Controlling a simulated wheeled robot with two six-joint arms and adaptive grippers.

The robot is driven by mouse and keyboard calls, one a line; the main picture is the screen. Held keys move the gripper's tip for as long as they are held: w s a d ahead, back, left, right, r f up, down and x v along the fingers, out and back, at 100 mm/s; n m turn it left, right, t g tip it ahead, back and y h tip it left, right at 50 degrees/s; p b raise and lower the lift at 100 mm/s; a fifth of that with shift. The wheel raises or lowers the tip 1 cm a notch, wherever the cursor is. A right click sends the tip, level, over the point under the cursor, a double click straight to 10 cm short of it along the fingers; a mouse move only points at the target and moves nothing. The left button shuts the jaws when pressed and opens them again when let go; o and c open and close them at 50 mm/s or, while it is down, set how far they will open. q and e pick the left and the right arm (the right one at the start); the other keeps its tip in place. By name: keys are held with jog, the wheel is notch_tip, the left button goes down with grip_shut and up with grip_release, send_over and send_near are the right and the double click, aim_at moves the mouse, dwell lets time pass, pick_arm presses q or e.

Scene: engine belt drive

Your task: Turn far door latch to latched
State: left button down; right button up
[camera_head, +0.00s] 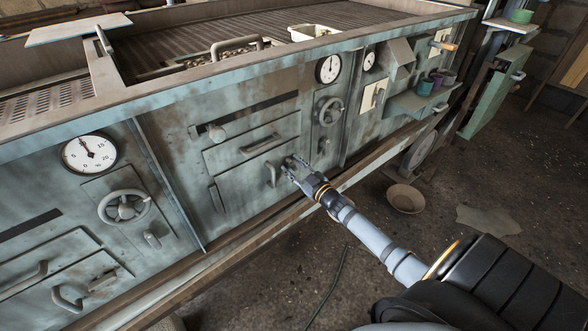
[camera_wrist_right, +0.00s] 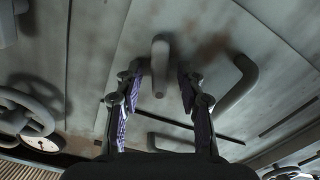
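The far door (camera_head: 243,183) is a green-grey panel with worn paint, and it looks closed. Its latch (camera_wrist_right: 160,66) is a short grey rounded lever, roughly upright in the right wrist view. In the head view it is hard to make out behind my right gripper (camera_head: 294,166). In the right wrist view my right gripper (camera_wrist_right: 153,92) is open, with one finger on each side of the latch. Gaps show between the latch and both fingers. The far door handle (camera_head: 272,174) is a curved grey bar beside the gripper, also seen in the right wrist view (camera_wrist_right: 237,86). My left gripper is not in view.
A handwheel (camera_head: 329,110) and a gauge (camera_head: 328,69) are right of the far door. A near handwheel (camera_head: 124,207) and another gauge (camera_head: 90,154) are at left. A long ledge (camera_head: 215,262) runs below the doors. A bowl (camera_head: 405,198) lies on the floor.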

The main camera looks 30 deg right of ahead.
grip_shut()
